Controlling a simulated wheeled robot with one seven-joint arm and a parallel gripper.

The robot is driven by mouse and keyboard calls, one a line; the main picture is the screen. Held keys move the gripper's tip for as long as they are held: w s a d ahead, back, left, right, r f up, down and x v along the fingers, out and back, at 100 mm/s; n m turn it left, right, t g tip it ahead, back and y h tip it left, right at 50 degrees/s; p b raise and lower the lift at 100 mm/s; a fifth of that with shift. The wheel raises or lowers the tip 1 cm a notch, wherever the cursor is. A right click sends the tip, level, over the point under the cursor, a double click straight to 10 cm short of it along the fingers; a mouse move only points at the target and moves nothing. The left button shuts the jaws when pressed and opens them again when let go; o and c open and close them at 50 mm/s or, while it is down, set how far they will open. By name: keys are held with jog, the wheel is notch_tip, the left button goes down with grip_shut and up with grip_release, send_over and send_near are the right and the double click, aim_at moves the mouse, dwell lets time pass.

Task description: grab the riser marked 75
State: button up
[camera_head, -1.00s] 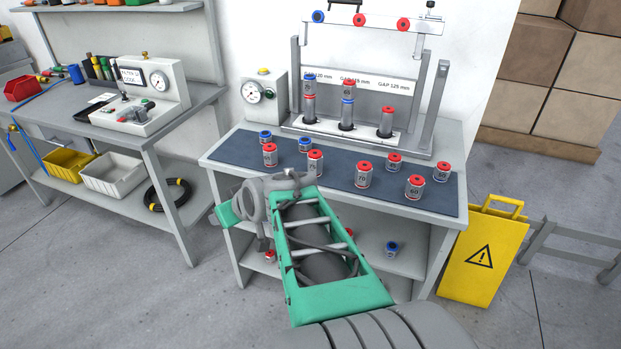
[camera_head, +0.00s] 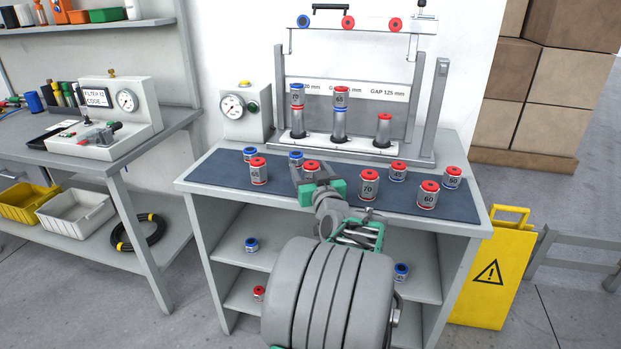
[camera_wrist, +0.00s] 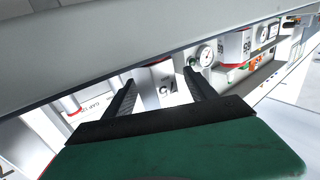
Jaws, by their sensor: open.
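A red-capped riser (camera_head: 311,167) stands on the dark mat, partly hidden behind my gripper in the head view; its number cannot be read there. My gripper (camera_head: 306,178) is open and low over the mat at this riser. In the wrist view, a pale riser with a red band (camera_wrist: 155,86) shows between the two dark fingers (camera_wrist: 160,80). Its mark starts with a 7 and the rest is unclear. No grip on it shows.
Risers marked 65 (camera_head: 258,172), 70 (camera_head: 369,185), 45 (camera_head: 398,171), 60 (camera_head: 428,195) and 50 (camera_head: 452,177) stand on the mat (camera_head: 220,172). Two blue-capped ones (camera_head: 250,154) (camera_head: 296,157) stand behind. The gap fixture (camera_head: 345,146) holds stacked risers.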

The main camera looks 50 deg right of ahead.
jog(key=shift+w+d, duration=0.45)
jog(key=shift+w, duration=0.1)
jog(key=shift+c, duration=0.2)
grip_shut()
jog(key=shift+r, duration=0.1)
